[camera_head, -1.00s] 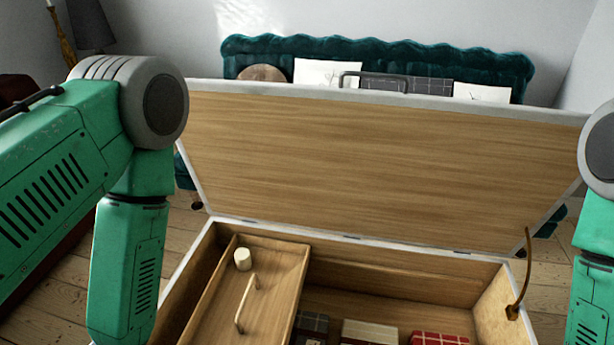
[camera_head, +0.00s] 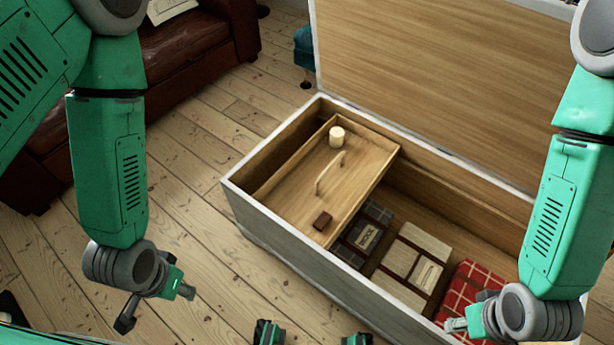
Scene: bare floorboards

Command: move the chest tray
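The chest tray (camera_head: 296,186) is a shallow wooden tray in the left end of the open chest (camera_head: 300,240). A thin wooden handle (camera_head: 330,172) rises from its middle. A cream cylinder (camera_head: 337,137) and a small dark brown block (camera_head: 322,221) sit on the tray. My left gripper (camera_head: 158,308) is over the floor left of the chest, apart from it; its fingers look spread and empty. My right gripper (camera_head: 458,325) is by the chest's front right part, in front of the red plaid item; only part of its fingers shows, so its opening is unclear.
Right of the tray, the chest holds a dark plaid item (camera_head: 362,235), a beige and brown item (camera_head: 412,268) and a red plaid item (camera_head: 468,288). The raised lid (camera_head: 430,75) stands behind. A brown leather sofa (camera_head: 185,50) is upper left. Floorboards left of the chest are clear.

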